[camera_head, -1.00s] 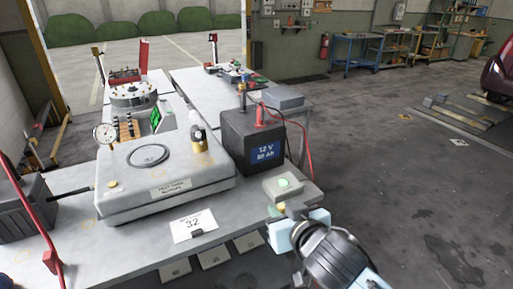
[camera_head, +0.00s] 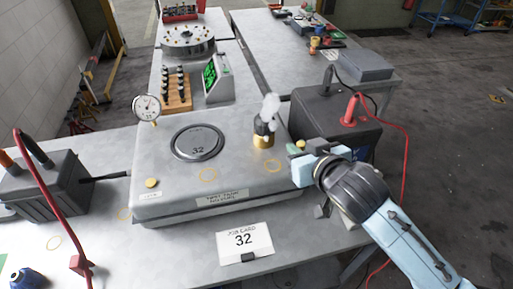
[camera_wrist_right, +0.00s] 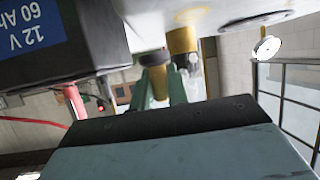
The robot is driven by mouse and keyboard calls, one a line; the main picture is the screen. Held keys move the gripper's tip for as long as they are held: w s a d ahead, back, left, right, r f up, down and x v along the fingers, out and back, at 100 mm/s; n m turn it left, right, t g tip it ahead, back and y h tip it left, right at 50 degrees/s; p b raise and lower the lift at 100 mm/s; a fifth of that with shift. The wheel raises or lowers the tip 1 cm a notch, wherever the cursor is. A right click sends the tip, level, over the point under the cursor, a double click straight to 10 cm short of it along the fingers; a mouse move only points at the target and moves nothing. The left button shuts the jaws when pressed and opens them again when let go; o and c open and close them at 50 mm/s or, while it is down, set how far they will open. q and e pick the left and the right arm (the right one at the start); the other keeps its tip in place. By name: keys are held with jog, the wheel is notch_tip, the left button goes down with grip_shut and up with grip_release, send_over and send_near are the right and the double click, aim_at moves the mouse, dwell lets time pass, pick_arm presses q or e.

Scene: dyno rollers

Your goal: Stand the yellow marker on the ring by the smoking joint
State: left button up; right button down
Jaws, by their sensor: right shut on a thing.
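My right gripper (camera_head: 298,164) is shut on the yellow marker (camera_head: 299,145) just right of the smoking joint. In the right wrist view, the yellow marker (camera_wrist_right: 157,82) shows between the green fingers. The joint (camera_head: 263,140) is a brass cylinder with a dark top, and pale smoke rises from it. In the right wrist view the brass joint (camera_wrist_right: 182,41) stands just beyond the marker. A thin yellow ring (camera_head: 273,166) lies on the grey plate in front of the joint, left of my gripper. The marker appears to be above the plate. My left gripper is not in view.
A black battery (camera_head: 310,112) with a red cable stands close behind my gripper. A job card (camera_head: 244,240) stands in front.

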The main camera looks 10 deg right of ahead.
aim_at(272, 165)
jog(key=w+a+r+n+g+y+p, duration=0.2)
jog(key=a+r+n+y+p, duration=0.3)
jog(key=r+y, duration=0.1)
jog(key=f, duration=0.4)
jog(key=f+b, duration=0.1)
jog(key=f, duration=0.4)
jog(key=shift+w+a+f, duration=0.1)
jog(key=shift+w+f, duration=0.1)
jog(key=c, duration=1.4)
grip_release()
jog(key=shift+f, duration=0.15)
jog(key=shift+o, duration=0.2)
jog(key=shift+r, duration=0.2)
jog(key=v, duration=1.2)
